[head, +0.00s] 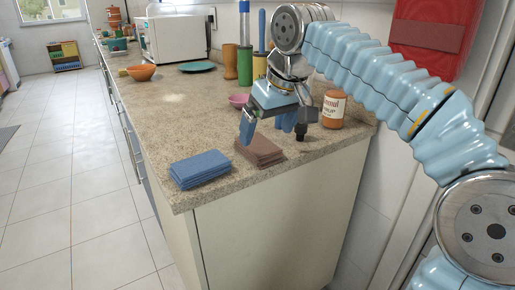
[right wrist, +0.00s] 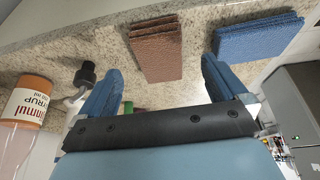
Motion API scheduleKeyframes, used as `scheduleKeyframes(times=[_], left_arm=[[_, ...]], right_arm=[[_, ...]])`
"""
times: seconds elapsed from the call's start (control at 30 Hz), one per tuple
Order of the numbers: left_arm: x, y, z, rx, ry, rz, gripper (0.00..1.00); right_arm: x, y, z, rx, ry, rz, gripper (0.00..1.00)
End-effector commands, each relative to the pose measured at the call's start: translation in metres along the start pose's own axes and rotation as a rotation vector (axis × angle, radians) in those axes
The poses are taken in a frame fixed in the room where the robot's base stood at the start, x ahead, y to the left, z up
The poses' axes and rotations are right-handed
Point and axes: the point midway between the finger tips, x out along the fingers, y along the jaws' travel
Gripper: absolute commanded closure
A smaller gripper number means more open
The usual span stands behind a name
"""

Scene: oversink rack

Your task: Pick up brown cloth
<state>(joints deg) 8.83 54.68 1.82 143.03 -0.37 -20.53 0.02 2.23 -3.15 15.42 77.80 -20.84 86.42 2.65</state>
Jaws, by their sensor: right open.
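The brown cloth (head: 259,151) lies folded on the granite counter near its front edge, to the right of the blue cloth (head: 200,169). My right gripper (head: 268,125) is just above and behind the brown cloth in the head view, with its fingers apart and nothing between them. In the right wrist view the brown cloth (right wrist: 157,50) lies beyond the fingertips, between the two blue fingers (right wrist: 160,78). The blue cloth (right wrist: 257,38) lies to its right there. The gripper does not appear to touch either cloth. My left gripper is not in view.
A syrup bottle (head: 333,109) stands right of my gripper, with a small dark-capped item (head: 302,131) nearby. A pink bowl (head: 239,100) and tall coloured cups (head: 245,66) stand behind. The counter left of the gripper is mostly clear.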

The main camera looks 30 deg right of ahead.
Motion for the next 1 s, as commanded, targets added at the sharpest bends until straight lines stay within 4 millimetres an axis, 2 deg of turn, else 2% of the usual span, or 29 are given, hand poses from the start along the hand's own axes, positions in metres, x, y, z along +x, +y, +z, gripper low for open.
scheduleKeyframes(times=[0.4, 0.67, 1.0], left_arm=[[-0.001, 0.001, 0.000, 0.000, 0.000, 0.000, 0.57], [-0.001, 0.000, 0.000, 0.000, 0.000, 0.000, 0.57], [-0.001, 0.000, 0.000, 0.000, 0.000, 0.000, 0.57]], right_arm=[[0.052, 0.001, -0.003, 0.000, -0.002, 0.000, 0.01], [0.056, 0.001, -0.003, 0.000, 0.000, 0.000, 0.01], [0.055, 0.001, -0.003, 0.000, 0.000, 0.000, 0.53]])
